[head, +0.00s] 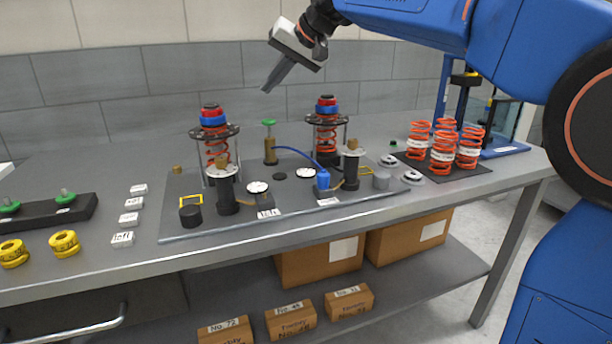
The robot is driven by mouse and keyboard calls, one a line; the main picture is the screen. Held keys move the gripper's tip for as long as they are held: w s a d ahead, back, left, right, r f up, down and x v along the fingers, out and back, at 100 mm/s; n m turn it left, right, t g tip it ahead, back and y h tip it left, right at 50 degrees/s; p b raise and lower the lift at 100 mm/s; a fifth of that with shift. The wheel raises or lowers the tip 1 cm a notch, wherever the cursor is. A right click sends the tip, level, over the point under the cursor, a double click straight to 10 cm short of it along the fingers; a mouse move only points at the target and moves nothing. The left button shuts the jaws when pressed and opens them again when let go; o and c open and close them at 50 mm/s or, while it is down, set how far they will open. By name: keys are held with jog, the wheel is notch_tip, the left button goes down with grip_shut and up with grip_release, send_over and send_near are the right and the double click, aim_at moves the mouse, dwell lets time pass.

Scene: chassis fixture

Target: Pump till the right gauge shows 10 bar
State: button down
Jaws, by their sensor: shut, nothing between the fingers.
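My gripper (268,88) is shut and empty, held in the air above the back of the fixture plate (180,233). Two small white round gauges lie on the plate, a left gauge (258,187) and a right gauge (306,173); their readings are too small to tell. Two dark upright cylinders with pale discs and brass tops, possibly the pumps, stand at the left (228,192) and right (351,172). A brass valve with a green knob (269,123) stands between the spring units. A blue hose runs from it to a blue fitting (322,180) near the right cylinder.
Spring units with red and blue tops stand at the left (213,140) and right (326,125) of the plate. Several orange springs (443,145) stand on a dark mat at the right. Yellow rings (64,243) and white labels (130,218) lie at the left. Boxes (290,318) sit below.

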aim_at(268, 122)
dwell(0.8)
jog(key=shift+s+a+f+n+h, duration=0.15)
jog(key=shift+a+f+n+h, duration=0.15)
jog(key=shift+n+h, duration=0.1)
jog(key=shift+s+a+f+n+h, duration=0.15)
jog(key=shift+f+n+h, duration=0.05)
jog(key=shift+n+h, duration=0.55)
jog(key=shift+r+n+t+h, duration=0.15)
jog(key=shift+n+t+h, duration=0.35)
jog(key=shift+n+h, duration=0.35)
jog(key=shift+a+r+n+t+h, duration=0.1)
jog(key=shift+r+n+t+h, duration=0.65)
jog(key=shift+r, duration=0.4)
jog(key=shift+r+n+t+h, duration=0.55)
jog(key=shift+r+n+h, duration=0.3)
jog(key=shift+r+h, duration=0.25)
jog(key=shift+f, duration=4.4)
jog(key=shift+f, duration=0.2)
